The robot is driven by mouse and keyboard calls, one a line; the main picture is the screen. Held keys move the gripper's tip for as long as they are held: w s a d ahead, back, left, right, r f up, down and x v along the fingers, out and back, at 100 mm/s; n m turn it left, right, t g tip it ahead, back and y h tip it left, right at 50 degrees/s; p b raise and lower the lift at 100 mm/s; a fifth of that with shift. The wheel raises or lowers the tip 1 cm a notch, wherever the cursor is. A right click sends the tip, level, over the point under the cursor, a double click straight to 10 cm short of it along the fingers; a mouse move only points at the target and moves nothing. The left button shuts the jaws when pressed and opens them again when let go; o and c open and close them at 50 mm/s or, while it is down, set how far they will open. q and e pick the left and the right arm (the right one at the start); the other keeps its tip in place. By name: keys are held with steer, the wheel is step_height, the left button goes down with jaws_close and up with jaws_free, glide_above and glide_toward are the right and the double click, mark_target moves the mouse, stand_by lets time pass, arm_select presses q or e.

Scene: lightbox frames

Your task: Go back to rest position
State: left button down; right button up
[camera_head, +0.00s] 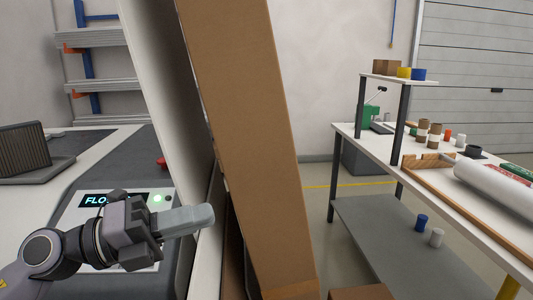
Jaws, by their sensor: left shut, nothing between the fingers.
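My left gripper (186,222) comes in from the lower left on its grey arm. Its fingers are together with nothing between them, and they point right. It is in front of a control panel (167,196) with a dark display and a green light, and covers part of it. The fingertips are close to the edge of a tall pale panel (160,70); I cannot tell whether they touch it. My right gripper is not in view.
A tall cardboard piece (245,130) stands tilted in the middle. A white workbench (350,131) at the right holds cups, spools and a white roll (490,187). A red button (161,162) is beyond the gripper. Floor shows between the cardboard and the bench.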

arm_select(q)
steer(key=w+a+f+n+t+y, duration=0.1)
steer(key=a+f+n+t+y, duration=0.65)
steer(key=n, duration=0.75)
steer(key=w+a+f+n+t+y, duration=0.1)
steer(key=a+f+n+t+y, duration=0.35)
steer(key=n+y, duration=0.75)
steer(key=s+a+f+n+g, duration=0.2)
steer(key=s+f+n+g, duration=0.65)
steer(key=f, duration=0.65)
steer(key=s+d+f+g+h, duration=0.1)
steer(key=s+f+g, duration=0.25)
steer(key=s, duration=0.45)
steer(key=s+f+g+h, duration=0.1)
steer(key=s+f+g, duration=0.1)
steer(key=s+f, duration=0.35)
steer(key=w+d+f+m+t+h+p, duration=0.1)
steer(key=w+d+f+t+p, duration=0.1)
steer(key=t, duration=0.4)
steer(key=shift+d+p+x, duration=0.35)
steer(key=shift+p+x, duration=0.05)
steer(key=shift+x, duration=1.45)
steer(key=shift+s+f, duration=0.15)
